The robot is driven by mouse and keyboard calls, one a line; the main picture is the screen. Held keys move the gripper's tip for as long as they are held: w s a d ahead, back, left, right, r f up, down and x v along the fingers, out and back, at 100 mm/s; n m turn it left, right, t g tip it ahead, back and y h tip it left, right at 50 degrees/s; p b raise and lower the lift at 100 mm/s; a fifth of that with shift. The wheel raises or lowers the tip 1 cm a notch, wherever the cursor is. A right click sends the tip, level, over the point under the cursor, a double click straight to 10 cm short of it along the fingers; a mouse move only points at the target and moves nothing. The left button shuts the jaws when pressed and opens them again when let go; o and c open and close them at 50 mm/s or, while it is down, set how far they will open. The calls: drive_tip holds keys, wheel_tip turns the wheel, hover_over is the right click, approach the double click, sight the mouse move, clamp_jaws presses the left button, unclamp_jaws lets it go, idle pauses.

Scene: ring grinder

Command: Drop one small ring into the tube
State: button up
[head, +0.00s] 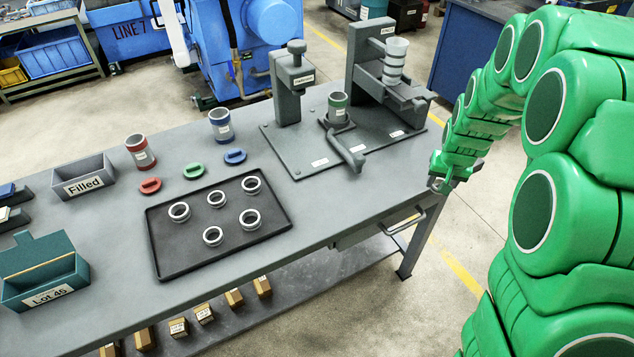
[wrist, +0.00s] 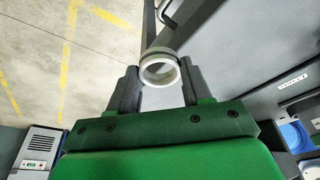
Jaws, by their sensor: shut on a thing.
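My gripper (wrist: 162,82) is shut on a small white ring (wrist: 160,72), held between its two fingertips in the wrist view. In the head view my gripper (head: 441,185) is just past the right edge of the table, and the ring cannot be made out there. Several similar small rings (head: 250,219) lie apart on the black tray (head: 165,257). A green-banded tube (head: 338,107) stands upright in the fixture on the grey plate. A red tube (head: 140,151) and a blue tube (head: 221,124) stand at the back of the table. Their insides are not clear.
A tall stand (head: 361,50) holds a pale tapered stack (head: 394,62); a shorter post (head: 289,90) is beside it. A lever (head: 347,152) sticks out in front of the fixture. Coloured caps (head: 193,170) lie behind the tray. The Filled bin (head: 88,184) and teal bin (head: 47,271) are left.

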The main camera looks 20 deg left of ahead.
drive_tip(key=s+a+r, duration=0.1)
drive_tip(key=a, duration=0.1)
drive_tip(key=s+a, duration=0.1)
drive_tip(key=a, duration=0.2)
drive_tip(key=s+a+r, duration=0.1)
drive_tip(key=s+a, duration=0.1)
drive_tip(key=a, duration=0.1)
drive_tip(key=shift+a+r, duration=0.25)
drive_tip(key=shift+r, duration=0.05)
drive_tip(key=s+a+r, duration=0.4)
drive_tip(key=s+a, duration=0.4)
drive_tip(key=s, duration=0.3)
drive_tip(key=s+a+r, duration=0.3)
drive_tip(key=s+a, duration=0.6)
drive_tip(key=s, duration=0.1)
hover_over(308, 205)
drive_tip(key=s, duration=0.2)
drive_tip(key=x, duration=0.3)
drive_tip(key=s+x, duration=0.1)
drive_tip(key=x, duration=0.4)
drive_tip(key=shift+s+d+f, duration=0.15)
drive_tip(key=shift+s+f, duration=0.15)
drive_tip(key=shift+f, duration=0.35)
drive_tip(key=shift+w+f, duration=0.15)
drive_tip(key=shift+f, duration=1.7)
drive_tip(key=shift+f, duration=0.1)
